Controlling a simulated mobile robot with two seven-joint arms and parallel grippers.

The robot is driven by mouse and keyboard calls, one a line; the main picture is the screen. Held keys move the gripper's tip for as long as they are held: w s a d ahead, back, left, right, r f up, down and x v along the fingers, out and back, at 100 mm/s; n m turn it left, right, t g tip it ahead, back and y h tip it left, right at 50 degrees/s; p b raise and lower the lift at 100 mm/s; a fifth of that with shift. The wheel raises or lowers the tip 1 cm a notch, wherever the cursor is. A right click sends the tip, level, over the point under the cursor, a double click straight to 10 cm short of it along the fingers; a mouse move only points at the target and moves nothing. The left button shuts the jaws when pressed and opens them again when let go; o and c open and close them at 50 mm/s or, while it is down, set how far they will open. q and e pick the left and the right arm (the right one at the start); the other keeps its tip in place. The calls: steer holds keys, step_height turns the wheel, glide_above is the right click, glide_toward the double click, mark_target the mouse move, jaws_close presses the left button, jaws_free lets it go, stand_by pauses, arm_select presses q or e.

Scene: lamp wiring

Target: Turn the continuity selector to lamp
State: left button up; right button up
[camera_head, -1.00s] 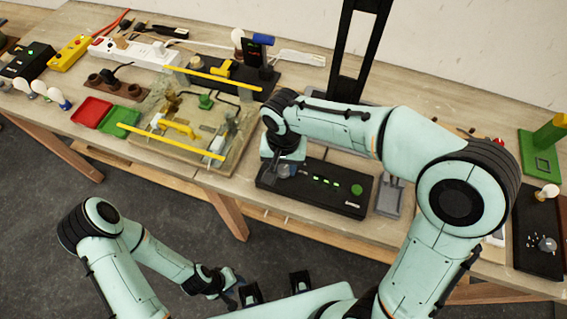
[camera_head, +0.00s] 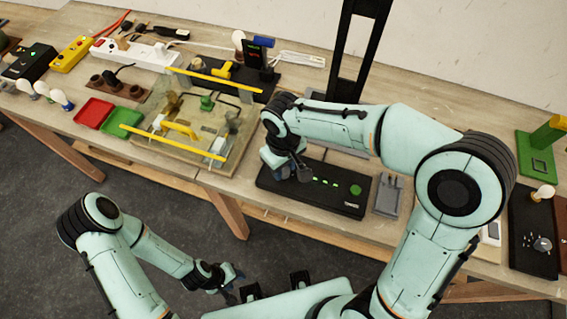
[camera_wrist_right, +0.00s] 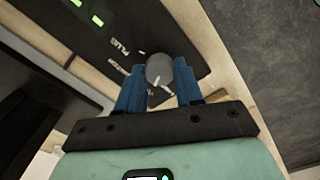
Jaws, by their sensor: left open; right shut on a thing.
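The continuity tester is a black box (camera_head: 335,205) with a row of green lights and a green button at its right end. Its selector is a round grey knob (camera_wrist_right: 159,69) with a pale pointer mark, near the printed word "PLUG" in the right wrist view. My right gripper (camera_wrist_right: 160,85) is shut on the knob, with blue fingers on both sides of it. In the head view my right gripper (camera_head: 294,172) is over the left end of the box, and the arm partly hides it. My left gripper (camera_head: 235,283) is open and empty, low in front of the table.
A wiring board with yellow bars (camera_head: 225,157) stands left of the tester. Red (camera_head: 94,111) and green (camera_head: 121,121) trays lie further left. A small grey holder (camera_head: 389,196) sits just right of the tester. A black post rises behind.

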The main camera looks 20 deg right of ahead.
steer(key=n, duration=0.4)
steer(key=shift+r+n+p, duration=0.1)
steer(key=shift+n+p, duration=0.2)
steer(key=shift+p, duration=0.1)
arm_select(q)
steer(key=shift+w+r+p, duration=0.4)
steer(key=shift+w+r, duration=0.4)
steer(key=shift+r, duration=0.35)
arm_select(e)
steer(key=shift+n, duration=1.9)
steer(key=o, duration=1)
steer(key=shift+o, duration=0.2)
arm_select(q)
steer(key=shift+w+r+p, duration=0.8)
steer(key=shift+w+r, duration=0.25)
steer(key=shift+r, duration=0.05)
arm_select(e)
step_height(320, 180, up, 13)
steer(key=shift+r, duration=0.15)
arm_select(q)
steer(key=shift+s, duration=0.1)
